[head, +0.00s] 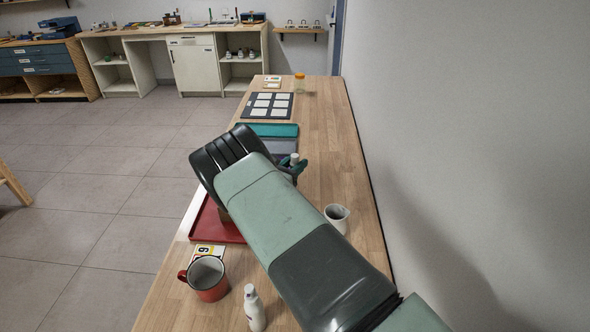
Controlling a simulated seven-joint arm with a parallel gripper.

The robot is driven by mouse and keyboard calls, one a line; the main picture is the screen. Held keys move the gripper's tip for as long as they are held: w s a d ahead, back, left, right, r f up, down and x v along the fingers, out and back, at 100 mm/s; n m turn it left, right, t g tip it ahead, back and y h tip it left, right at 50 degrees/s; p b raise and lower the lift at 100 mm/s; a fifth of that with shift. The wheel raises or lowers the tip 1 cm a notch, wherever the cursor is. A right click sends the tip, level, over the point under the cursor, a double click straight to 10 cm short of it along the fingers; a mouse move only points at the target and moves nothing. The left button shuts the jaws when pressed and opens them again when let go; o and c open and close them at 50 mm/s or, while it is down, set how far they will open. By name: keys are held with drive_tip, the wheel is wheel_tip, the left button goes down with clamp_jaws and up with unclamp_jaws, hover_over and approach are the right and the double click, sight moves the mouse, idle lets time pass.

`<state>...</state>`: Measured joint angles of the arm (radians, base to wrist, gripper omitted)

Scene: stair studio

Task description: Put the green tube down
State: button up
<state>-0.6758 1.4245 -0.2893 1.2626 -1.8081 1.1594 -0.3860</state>
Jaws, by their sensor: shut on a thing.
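My gripper is hidden behind my own wrist and forearm, which cross the middle of the head view above the workbench. I cannot see its fingers or anything between them. I cannot make out a green tube for certain. A small dark-teal item with a white top (295,160) shows just right of my wrist, partly covered by the arm. I cannot tell what it is or whether it touches the bench.
On the wooden bench (325,120) are a red tray (208,226), red mug (208,278), white bottle (254,308), white pitcher (337,217), number card (208,252), teal mat (275,130), card board (268,106) and jar (299,83). A wall bounds the right. The bench's far right is clear.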

drive_tip(key=shift+f, duration=0.9)
drive_tip(key=o, duration=1.1)
drive_tip(key=shift+f, duration=0.15)
drive_tip(key=shift+c, duration=0.2)
